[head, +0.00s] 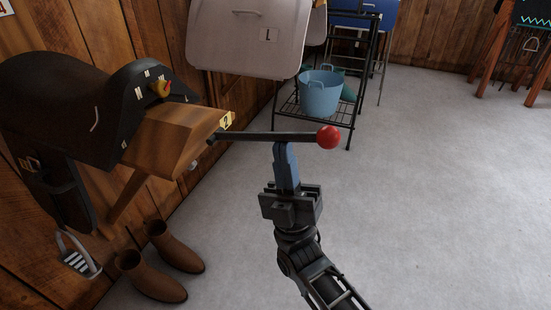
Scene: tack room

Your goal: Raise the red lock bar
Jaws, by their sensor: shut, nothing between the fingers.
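The lock bar (250,137) is a dark rod with a red ball knob (328,137) on its right end. It sticks out roughly level from the front of the wooden saddle rack (175,137), by a yellow "2" tag (226,121). My gripper (284,147) points up with its blue fingers shut and empty. Its tips are at the underside of the bar, left of the knob. I cannot tell whether they touch the bar.
A black saddle (85,105) sits on the rack, its stirrup (78,258) hanging down. Brown boots (160,262) stand on the floor below. A pale box labelled 1 (248,38) and a black shelf with a blue bucket (320,95) are behind. The floor at right is clear.

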